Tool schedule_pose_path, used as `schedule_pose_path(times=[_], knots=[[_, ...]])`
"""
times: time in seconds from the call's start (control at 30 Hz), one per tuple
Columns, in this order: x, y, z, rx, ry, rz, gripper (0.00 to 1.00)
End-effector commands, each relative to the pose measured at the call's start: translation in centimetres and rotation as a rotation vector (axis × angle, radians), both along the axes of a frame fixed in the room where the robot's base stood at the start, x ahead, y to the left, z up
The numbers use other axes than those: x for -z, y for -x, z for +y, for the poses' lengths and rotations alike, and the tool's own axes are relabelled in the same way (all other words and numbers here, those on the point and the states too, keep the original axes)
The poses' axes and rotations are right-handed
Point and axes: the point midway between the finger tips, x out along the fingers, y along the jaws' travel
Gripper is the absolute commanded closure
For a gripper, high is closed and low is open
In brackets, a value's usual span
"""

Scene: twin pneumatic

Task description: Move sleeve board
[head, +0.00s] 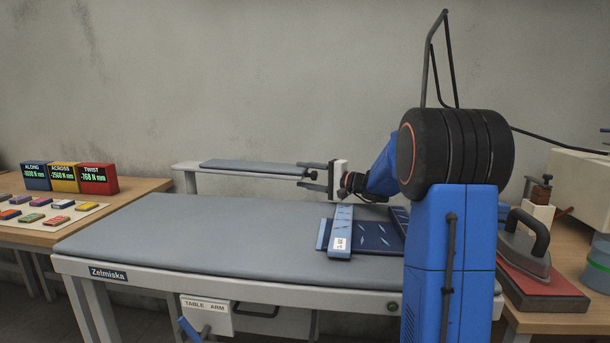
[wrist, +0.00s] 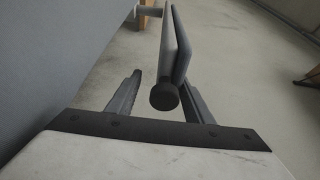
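The sleeve board (head: 250,166) is a long grey padded board on a pale frame, level above the back of the ironing table. Its left end joins a pale post, and a dark knob is at its right end. My gripper (head: 303,175) is at that right end, its dark fingers pointing left, one above and one below the end. In the wrist view the sleeve board (wrist: 181,45) is edge-on between the fingers, with its round black knob (wrist: 163,96) nearest. My gripper (wrist: 164,84) is open there, with gaps on both sides of the board.
The grey ironing table (head: 190,235) is mostly bare. A patterned dark blue cloth (head: 375,238) and a tagged light blue strip (head: 341,232) lie at its right. An iron (head: 526,250) rests on a red pad. Three display boxes (head: 66,178) stand left. A TABLE ARM lever box (head: 207,315) hangs in front.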

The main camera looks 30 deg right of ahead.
Motion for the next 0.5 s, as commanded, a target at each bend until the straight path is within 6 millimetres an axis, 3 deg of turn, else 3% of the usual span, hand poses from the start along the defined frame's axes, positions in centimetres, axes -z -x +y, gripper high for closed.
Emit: schedule_pose_path(times=[0.5], knots=[[-0.38,0.13,-0.04,0.0,-0.001,-0.005,0.56]])
